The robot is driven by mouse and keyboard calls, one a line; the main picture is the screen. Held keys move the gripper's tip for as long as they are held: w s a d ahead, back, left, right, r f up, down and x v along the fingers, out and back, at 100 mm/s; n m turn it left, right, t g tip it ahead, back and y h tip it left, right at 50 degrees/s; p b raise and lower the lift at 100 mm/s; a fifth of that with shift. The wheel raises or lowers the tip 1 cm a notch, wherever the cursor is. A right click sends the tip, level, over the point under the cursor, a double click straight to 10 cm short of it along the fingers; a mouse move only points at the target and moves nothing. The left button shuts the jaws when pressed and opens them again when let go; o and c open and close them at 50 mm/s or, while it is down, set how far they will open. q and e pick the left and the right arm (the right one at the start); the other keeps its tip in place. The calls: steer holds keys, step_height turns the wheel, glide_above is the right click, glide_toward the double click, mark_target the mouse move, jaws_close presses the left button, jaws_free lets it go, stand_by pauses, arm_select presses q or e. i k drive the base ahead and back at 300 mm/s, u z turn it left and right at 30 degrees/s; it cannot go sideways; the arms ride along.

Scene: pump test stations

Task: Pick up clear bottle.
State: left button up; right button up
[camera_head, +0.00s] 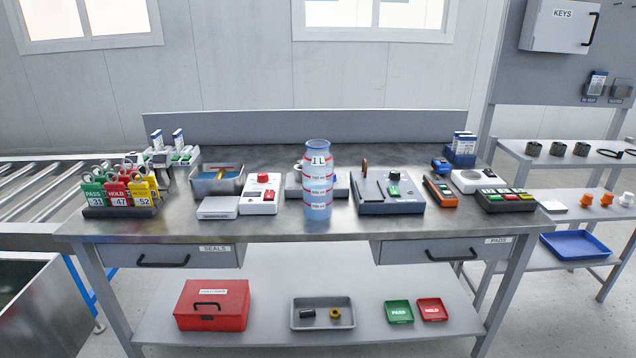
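The clear bottle (317,187) stands upright near the middle of the metal workbench (270,228), close to its front edge. It is see-through with a bluish tint, has red bands around it and a "1 L" label near the top. It hides part of a grey device behind it. Neither of my grippers shows in the head view.
Left of the bottle are a white box with a red knob (262,193), a metal tray (218,180) and tagged holders (120,200). Right of it is a grey device with a dial (389,193). Bare bench lies around the bottle's base. Two drawers (190,256) hang below.

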mark_target(317, 161)
steer(key=k, duration=0.6)
steer(key=u, duration=0.65)
steer(key=i, duration=1.8)
steer(key=z, duration=0.2)
